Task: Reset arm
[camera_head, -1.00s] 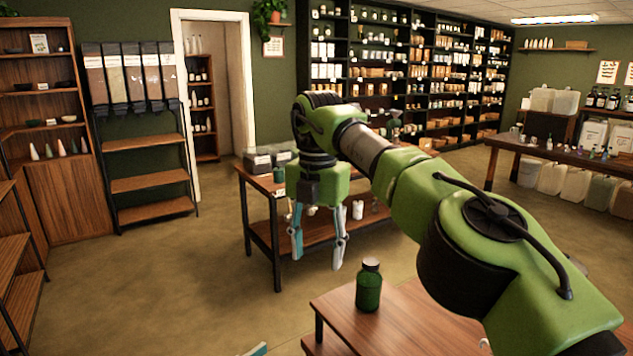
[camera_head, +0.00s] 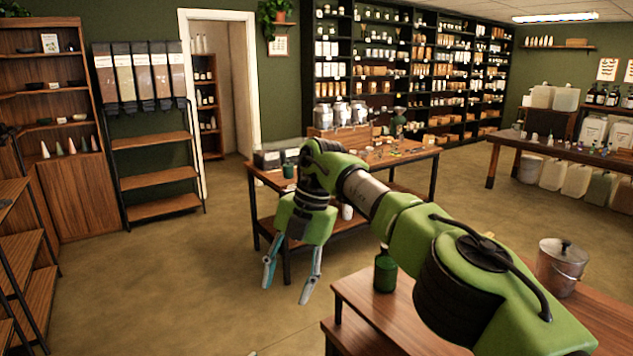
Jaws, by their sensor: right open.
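My right arm (camera_head: 410,215) reaches in from the lower right. My right gripper (camera_head: 289,284) hangs from it, fingers apart and pointing down, with nothing between them. It is in front of the middle table, above bare floor. Of my left gripper, at most small slivers show at the bottom edge; its fingers cannot be made out. A dark green bottle (camera_head: 385,271) stands upright on the near wooden table (camera_head: 362,298), right of the right gripper and apart from it, partly covered by my arm.
A metal bucket with a lid (camera_head: 561,267) stands on the near table at the right. The middle table (camera_head: 262,180) holds metal containers (camera_head: 341,113) and small items. Shelves (camera_head: 155,175) line the left and back walls. The floor at left (camera_head: 160,270) is clear.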

